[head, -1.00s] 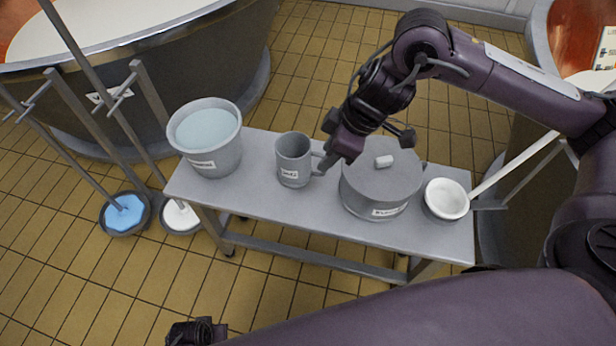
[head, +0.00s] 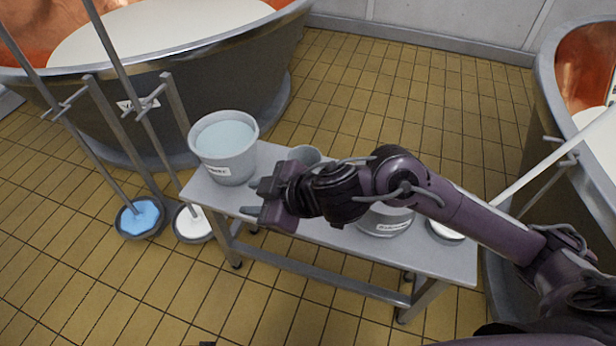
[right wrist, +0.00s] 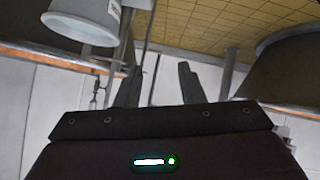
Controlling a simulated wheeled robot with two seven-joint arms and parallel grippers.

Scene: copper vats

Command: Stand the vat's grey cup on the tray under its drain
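The grey cup (head: 305,154) stands on the grey bench (head: 345,250). Only part of its rim shows; my right arm hides the rest, including the handle. My right gripper (head: 256,198) is in front of the cup, to its left in the head view, with its fingers pointing left. In the right wrist view its two fingers (right wrist: 158,88) are apart with nothing between them. A large vat (head: 190,100) stands behind the bench at the left. Another vat (head: 545,150) stands at the right. I cannot make out a drain or a tray under one. My left gripper is not in view.
A grey bucket (head: 226,162) of pale liquid stands at the bench's left end, close to my right gripper. A lidded pot (head: 385,222) and a white-bowled ladle (head: 445,230) are partly behind my arm. Poles stand in round floor dishes (head: 140,218) at the left.

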